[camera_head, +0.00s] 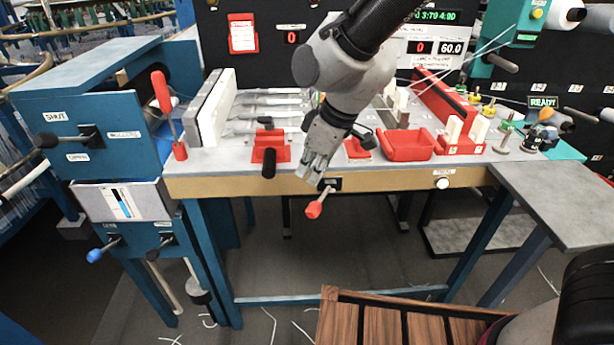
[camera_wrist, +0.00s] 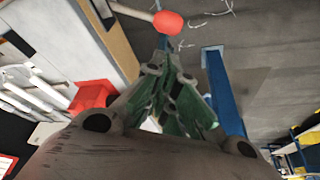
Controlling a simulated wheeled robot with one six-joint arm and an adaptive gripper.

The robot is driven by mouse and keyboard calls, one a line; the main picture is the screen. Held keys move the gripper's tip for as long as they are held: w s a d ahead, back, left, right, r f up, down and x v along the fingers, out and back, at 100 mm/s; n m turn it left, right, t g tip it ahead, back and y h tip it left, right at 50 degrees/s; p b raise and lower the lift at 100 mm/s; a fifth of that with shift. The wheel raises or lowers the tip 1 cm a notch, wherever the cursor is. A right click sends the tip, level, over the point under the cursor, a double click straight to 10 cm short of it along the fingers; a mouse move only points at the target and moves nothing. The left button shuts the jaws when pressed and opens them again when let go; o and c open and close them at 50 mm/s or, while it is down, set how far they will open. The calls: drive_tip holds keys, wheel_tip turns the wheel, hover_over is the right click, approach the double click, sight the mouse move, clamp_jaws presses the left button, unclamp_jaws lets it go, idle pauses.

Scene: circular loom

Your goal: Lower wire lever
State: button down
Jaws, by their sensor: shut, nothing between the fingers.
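A lever with a red-orange knob (camera_head: 315,210) sticks out from a small black mount on the front edge of the workbench, its knob pointing down and forward. No label naming it as the wire lever is readable. In the wrist view its knob (camera_wrist: 167,21) and pale rod show at the top, just beyond the fingertips. My gripper (camera_head: 312,176) is shut and empty, pointing down in front of the bench edge, a little above the knob and apart from it. Its fingers (camera_wrist: 168,62) also show in the wrist view.
The workbench (camera_head: 400,178) holds a red clamp with a black handle (camera_head: 269,150), a red tray (camera_head: 405,146) and several spools. An upright red-handled lever (camera_head: 162,92) stands at the left beside a blue cabinet (camera_head: 85,110). A wooden slatted surface (camera_head: 385,325) is in front; floor under the bench is mostly open.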

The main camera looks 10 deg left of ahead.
sight(321, 202)
drive_tip(key=x, duration=0.8)
drive_tip(key=shift+f, duration=0.1)
drive_tip(key=shift+s+d+n, duration=0.15)
drive_tip(key=shift+d+n, duration=0.1)
drive_tip(key=shift+n, duration=0.05)
